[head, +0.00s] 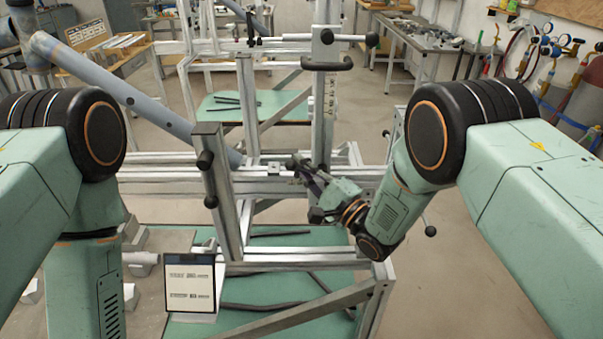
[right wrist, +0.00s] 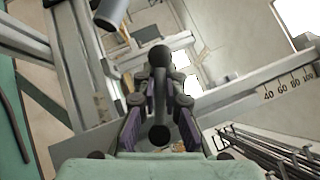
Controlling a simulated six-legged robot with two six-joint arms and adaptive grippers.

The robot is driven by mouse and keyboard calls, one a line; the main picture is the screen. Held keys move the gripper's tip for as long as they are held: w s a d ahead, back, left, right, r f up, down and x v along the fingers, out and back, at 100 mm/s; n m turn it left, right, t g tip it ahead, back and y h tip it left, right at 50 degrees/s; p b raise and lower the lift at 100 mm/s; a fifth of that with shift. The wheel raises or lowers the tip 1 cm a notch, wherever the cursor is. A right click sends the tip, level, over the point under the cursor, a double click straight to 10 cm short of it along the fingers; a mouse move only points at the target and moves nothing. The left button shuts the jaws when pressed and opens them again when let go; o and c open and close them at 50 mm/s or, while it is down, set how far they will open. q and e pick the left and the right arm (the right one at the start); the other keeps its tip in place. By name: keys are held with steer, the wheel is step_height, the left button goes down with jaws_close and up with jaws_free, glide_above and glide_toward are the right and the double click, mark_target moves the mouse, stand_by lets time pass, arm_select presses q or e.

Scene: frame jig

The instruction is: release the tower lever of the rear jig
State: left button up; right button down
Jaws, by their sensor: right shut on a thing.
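The jig is a silver aluminium frame (head: 226,205) in the middle of the head view, with a tall scaled tower (head: 320,130) on its rail. My right gripper (head: 309,177) reaches in from the right at the foot of this tower. In the right wrist view my right gripper (right wrist: 160,110) is shut on a dark lever. A round black knob (right wrist: 160,56) of the lever sticks out beyond the fingers, and another black knob (right wrist: 159,134) shows between them. Fingers and arm hide much of the lever in the head view. My left gripper is out of view.
A shorter post (head: 215,180) with black knobs stands left of my right gripper. A crossbar handle (head: 327,64) sits high on the tall tower. A tablet (head: 190,283) stands at the front.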

steer(key=shift+s+r+m+t+y+b, duration=0.15)
steer(key=shift+r+m+t, duration=0.05)
steer(key=shift+m+t, duration=0.3)
steer(key=shift+s+r+m+t+y+b, duration=0.15)
steer(key=shift+m+t, duration=0.25)
steer(key=shift+m, duration=0.2)
steer(key=shift+w+r, duration=0.1)
steer(key=c, duration=1.5)
jaws_free()
steer(key=shift+r, duration=0.1)
steer(key=shift+c, duration=0.2)
steer(key=shift+o, duration=0.6)
steer(key=shift+s+a+r, duration=0.1)
steer(key=shift+s+r, duration=0.1)
steer(key=shift+s, duration=0.05)
steer(key=shift+w+d+f, duration=0.15)
steer(key=shift+d+f, duration=0.05)
steer(key=shift+d, duration=0.1)
steer(key=v, duration=1.1)
steer(key=shift+s, duration=0.5)
steer(key=shift+s, duration=0.1)
steer(key=shift+c, duration=0.2)
